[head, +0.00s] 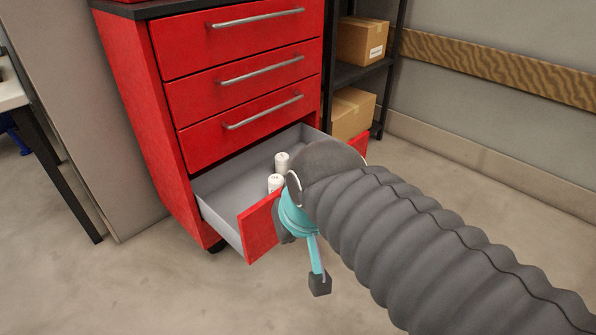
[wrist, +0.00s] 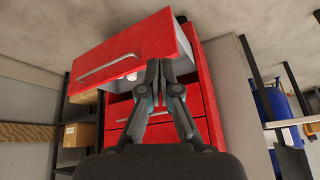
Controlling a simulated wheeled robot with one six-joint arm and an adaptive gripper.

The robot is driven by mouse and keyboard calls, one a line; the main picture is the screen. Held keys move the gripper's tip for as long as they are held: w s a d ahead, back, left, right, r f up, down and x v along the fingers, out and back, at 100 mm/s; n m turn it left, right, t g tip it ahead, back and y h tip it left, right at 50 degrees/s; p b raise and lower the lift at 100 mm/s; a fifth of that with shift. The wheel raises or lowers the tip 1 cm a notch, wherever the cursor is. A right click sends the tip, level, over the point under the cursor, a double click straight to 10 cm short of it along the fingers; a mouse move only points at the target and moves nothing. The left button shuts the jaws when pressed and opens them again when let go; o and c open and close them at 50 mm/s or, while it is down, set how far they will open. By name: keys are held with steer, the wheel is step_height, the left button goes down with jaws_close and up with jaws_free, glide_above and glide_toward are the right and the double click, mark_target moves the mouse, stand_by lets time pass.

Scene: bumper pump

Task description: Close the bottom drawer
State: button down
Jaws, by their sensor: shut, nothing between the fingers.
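The red cabinet (head: 150,110) stands at the left in the head view. Its bottom drawer (head: 258,230) is pulled out, and its grey inside holds two white cylinders (head: 275,183). My arm hides much of the drawer front. In the wrist view, which appears upside down, the drawer front (wrist: 125,50) shows with its metal handle (wrist: 108,68). My gripper (wrist: 160,65) is shut and empty, with its fingertips close to the drawer front's edge; I cannot tell whether they touch it.
The three drawers above (head: 240,85) are closed. A black shelf (head: 365,72) with cardboard boxes (head: 361,40) stands right of the cabinet. A grey panel (head: 85,110) and a table (head: 12,92) are at the left. The floor in front is clear.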

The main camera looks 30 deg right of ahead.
steer(key=w+d+f+m+g+y+b, duration=0.1)
steer(key=w+d+f+m+b, duration=0.25)
steer(key=w+d+m, duration=0.95)
steer(key=w+d+f+m+y+b, duration=0.1)
steer(key=w+d+f+m+b, duration=0.3)
steer(key=w+d+m, duration=0.95)
steer(key=a+f+m, duration=0.1)
steer(key=a+f, duration=0.1)
steer(key=f, duration=0.1)
steer(key=w+a+f+m+b, duration=0.1)
steer(key=a+f, duration=0.2)
steer(key=a+f+m+b, duration=0.1)
steer(key=a+f+m, duration=0.1)
steer(key=a+f, duration=0.1)
steer(key=shift+w+f, duration=0.2)
steer(key=shift+f, duration=0.4)
steer(key=shift+w+a, duration=0.15)
steer(key=shift+w, duration=0.4)
